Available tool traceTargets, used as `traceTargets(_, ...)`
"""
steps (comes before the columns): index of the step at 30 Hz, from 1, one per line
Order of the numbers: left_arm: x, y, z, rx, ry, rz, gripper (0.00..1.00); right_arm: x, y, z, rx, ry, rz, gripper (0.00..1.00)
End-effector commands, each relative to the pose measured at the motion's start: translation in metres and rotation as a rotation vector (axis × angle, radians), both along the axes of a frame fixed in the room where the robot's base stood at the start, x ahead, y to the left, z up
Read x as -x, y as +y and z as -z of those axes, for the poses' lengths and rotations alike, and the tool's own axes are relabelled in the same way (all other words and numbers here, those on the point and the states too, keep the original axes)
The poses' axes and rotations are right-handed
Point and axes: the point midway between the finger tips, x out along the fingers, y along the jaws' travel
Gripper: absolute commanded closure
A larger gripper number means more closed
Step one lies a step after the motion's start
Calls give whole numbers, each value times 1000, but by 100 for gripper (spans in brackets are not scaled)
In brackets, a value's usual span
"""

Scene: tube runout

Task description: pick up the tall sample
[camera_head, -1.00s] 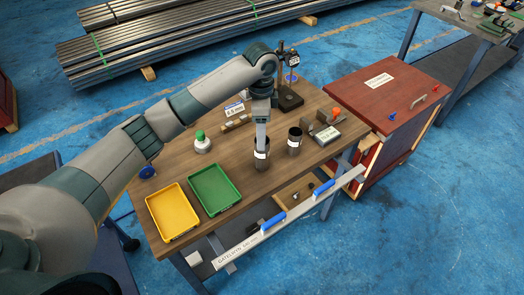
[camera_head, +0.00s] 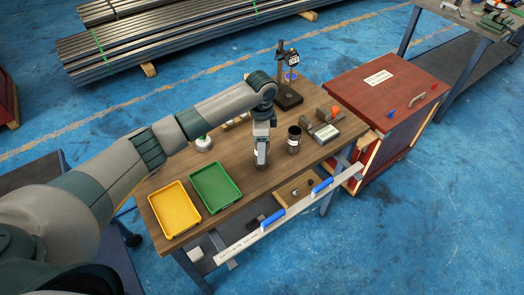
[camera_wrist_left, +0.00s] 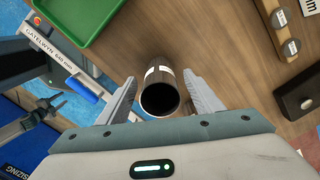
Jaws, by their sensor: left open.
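A dark hollow tube with a white label (camera_head: 260,164), one of two such samples, stands upright on the wooden bench. In the left wrist view this tube (camera_wrist_left: 160,92) lies between my fingers, its dark open mouth towards the camera. My left gripper (camera_head: 262,150) is over it, pointing down, with a finger on each side. The left gripper (camera_wrist_left: 160,82) is open, with a gap visible beside the tube. The hand hides part of the tube in the head view. A second dark tube (camera_head: 294,141) stands just to the right. I cannot tell for certain which is taller.
A green tray (camera_head: 212,188) and a yellow tray (camera_head: 175,210) lie to the left. A dial gauge stand (camera_head: 288,90) is at the back. Blocks and a labelled box (camera_head: 326,133) stand right of the tubes. A red cabinet (camera_head: 380,90) adjoins the bench.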

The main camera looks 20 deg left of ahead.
Motion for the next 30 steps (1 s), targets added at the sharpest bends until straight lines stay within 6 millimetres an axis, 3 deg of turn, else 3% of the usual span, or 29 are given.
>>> traceTargets(5,1,-2,19,0,4,0,40,0,0,-18,0,0,0,57)
traceTargets(11,0,-1,39,-1,1,0,40,0,0,-21,0,0,0,57)
traceTargets(26,0,-2,42,0,0,1,40,0,-1,-20,1,1,-1,57)
traceTargets(30,0,-2,42,0,0,1,73,0,-1,-20,1,1,-1,57)
